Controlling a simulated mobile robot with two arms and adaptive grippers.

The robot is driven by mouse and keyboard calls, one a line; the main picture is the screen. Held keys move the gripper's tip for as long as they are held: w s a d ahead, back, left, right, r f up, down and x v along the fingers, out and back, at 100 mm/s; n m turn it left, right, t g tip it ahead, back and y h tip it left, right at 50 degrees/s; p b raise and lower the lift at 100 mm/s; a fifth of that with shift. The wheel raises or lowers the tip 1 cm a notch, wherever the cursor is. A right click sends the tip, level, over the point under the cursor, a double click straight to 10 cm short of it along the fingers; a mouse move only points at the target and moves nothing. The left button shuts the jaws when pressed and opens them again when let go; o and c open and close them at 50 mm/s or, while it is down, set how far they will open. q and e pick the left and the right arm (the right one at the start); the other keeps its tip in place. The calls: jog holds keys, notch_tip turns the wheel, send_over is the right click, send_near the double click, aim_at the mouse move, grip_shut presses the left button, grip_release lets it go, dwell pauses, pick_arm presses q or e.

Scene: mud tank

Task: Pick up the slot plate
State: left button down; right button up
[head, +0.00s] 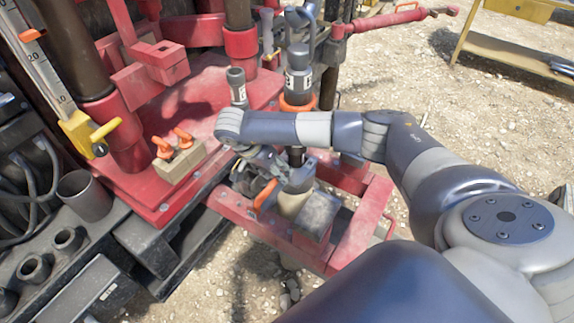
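No part is clearly recognizable to me as the slot plate. A tan block with two orange handles (181,163) sits on the red deck at left centre, apart from my gripper. My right arm comes in from the right and reaches across the middle. My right gripper (262,180) points down below its wrist, over the red frame. An orange handle (265,195) shows close beside its fingers, next to a tan cylinder (294,202) and a grey block. The wrist and clutter partly hide the fingers, so their opening and any contact are unclear. My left gripper is out of view.
The red deck (205,105) carries upright pipes and red clamps. A dark post with an orange collar (297,90) stands just behind my forearm. A red frame (362,225) surrounds the gripper area. Gravel ground (420,70) lies open behind right; a yellow-framed stand (520,50) is at far right.

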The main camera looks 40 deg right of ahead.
jog(key=shift+x, duration=0.9)
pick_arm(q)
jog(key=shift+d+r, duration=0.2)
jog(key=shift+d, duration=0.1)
pick_arm(e)
jog(key=shift+c, duration=0.6)
grip_shut()
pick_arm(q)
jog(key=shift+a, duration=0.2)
pick_arm(e)
jog(key=shift+w+r, duration=0.15)
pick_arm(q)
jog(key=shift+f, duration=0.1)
pick_arm(e)
jog(key=shift+d+r, duration=0.1)
jog(key=shift+r, duration=0.05)
